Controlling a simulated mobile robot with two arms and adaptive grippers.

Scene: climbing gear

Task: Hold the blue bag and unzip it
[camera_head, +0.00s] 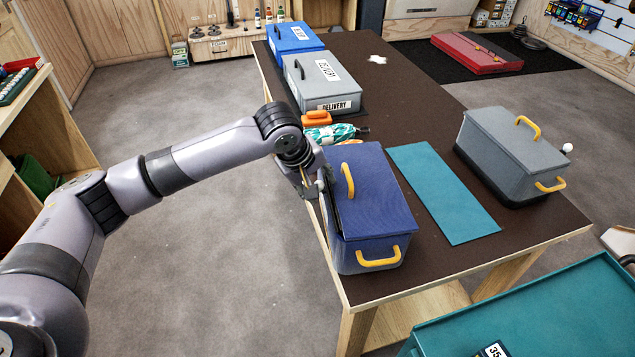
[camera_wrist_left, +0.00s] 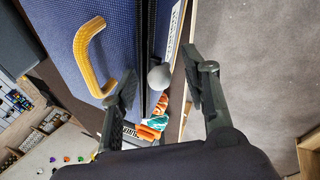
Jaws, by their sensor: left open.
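The blue bag (camera_head: 378,195) stands on the near left part of the dark table, with one yellow handle on its lid and one on its near end. In the left wrist view its blue fabric (camera_wrist_left: 120,30) and a yellow handle (camera_wrist_left: 84,58) fill the upper left. A grey ball (camera_wrist_left: 159,77), seemingly the zip pull, sits at the bag's dark seam, between my left gripper's open fingers (camera_wrist_left: 160,90). In the head view my left gripper (camera_head: 312,187) is at the bag's left side, partly hidden by its wrist. My right gripper is out of view.
The brown table (camera_head: 440,105) also holds a teal mat (camera_head: 443,190), a grey bag (camera_head: 515,150) with a white ball at its side, a grey delivery box (camera_head: 320,80), a blue box (camera_head: 293,38) and small orange items (camera_head: 317,118). A teal surface (camera_head: 560,310) stands at the near right.

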